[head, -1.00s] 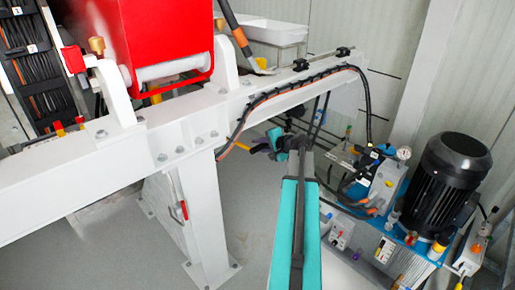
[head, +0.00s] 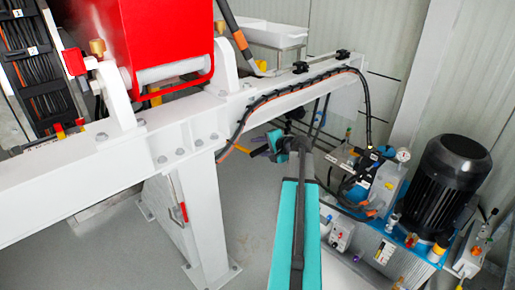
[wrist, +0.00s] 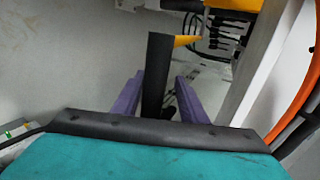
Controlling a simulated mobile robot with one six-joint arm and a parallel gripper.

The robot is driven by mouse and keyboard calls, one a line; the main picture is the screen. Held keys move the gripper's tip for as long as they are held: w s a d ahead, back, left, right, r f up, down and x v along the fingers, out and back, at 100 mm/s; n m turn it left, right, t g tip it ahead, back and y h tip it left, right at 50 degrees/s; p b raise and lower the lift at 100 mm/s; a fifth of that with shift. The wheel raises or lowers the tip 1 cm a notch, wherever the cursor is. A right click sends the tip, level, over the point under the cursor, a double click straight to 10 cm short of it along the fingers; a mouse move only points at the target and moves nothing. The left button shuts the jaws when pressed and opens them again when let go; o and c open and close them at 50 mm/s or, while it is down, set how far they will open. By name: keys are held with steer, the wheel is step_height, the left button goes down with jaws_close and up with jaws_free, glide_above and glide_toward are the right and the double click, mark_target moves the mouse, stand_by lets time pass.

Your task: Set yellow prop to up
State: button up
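In the wrist view, a dark, flat-ended bar (wrist: 157,75) stands between the two purple fingers of my gripper (wrist: 159,76). A yellow piece (wrist: 186,40) shows just behind the bar's upper end and looks like part of the yellow prop. I cannot tell how the two join. The fingers are apart, one on each side of the bar, with a visible gap on the right. In the head view, my gripper (head: 266,147) is small, below the white beam, with yellow beside it. The prop's full shape and position are hidden.
The white beam (head: 70,183) and its post (head: 205,220) stand left of my arm. A black hose (head: 366,105) hangs from the beam's far end. A black motor (head: 455,175) and pump unit stand at right. An orange hose (wrist: 300,85) runs along the wrist view's right edge.

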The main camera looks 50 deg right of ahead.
steer(key=v, duration=1.3)
steer(key=shift+s+r, duration=0.2)
